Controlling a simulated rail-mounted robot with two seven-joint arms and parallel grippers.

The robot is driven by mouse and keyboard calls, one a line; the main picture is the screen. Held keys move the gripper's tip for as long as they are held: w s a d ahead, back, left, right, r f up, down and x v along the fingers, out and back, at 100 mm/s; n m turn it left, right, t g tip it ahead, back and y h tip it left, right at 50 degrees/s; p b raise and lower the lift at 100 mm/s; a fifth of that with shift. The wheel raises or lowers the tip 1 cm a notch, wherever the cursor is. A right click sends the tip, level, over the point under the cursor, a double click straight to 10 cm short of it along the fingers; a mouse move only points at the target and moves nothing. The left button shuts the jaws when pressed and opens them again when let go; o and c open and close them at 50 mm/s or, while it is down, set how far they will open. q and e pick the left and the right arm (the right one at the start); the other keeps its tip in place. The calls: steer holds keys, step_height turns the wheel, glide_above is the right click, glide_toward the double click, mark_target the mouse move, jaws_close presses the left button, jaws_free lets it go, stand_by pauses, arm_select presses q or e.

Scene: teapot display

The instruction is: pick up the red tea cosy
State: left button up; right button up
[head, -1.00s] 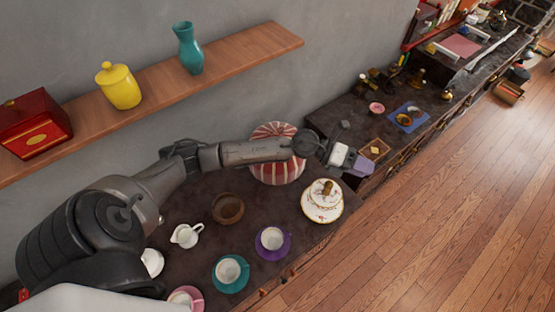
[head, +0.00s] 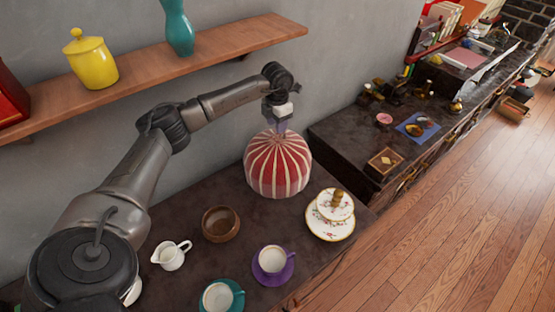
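The red tea cosy (head: 278,168), with pale stripes, stands upright on the dark counter (head: 190,262) near the wall. My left gripper (head: 281,129) points down at the top of the cosy. Its fingertips are at or just behind the cosy's crown, and I cannot tell whether they touch it. The gap between the fingers is too small to make out. My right gripper is out of view.
A brown bowl (head: 220,224), a white jug (head: 171,255), a purple cup and saucer (head: 273,265), a teal cup and saucer (head: 222,297) and a tiered cake stand (head: 331,214) stand nearby. The wooden shelf (head: 225,50) runs above, behind my arm.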

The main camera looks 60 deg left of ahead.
mark_target(278, 154)
arm_select(q)
steer(key=shift+w+a+f+b, duration=0.1)
steer(key=shift+f+b, duration=0.15)
steer(key=shift+f, duration=1.15)
steer(key=shift+w+f+b, duration=0.1)
steer(key=shift+f+b, duration=0.1)
steer(key=shift+f, duration=1.15)
jaws_close()
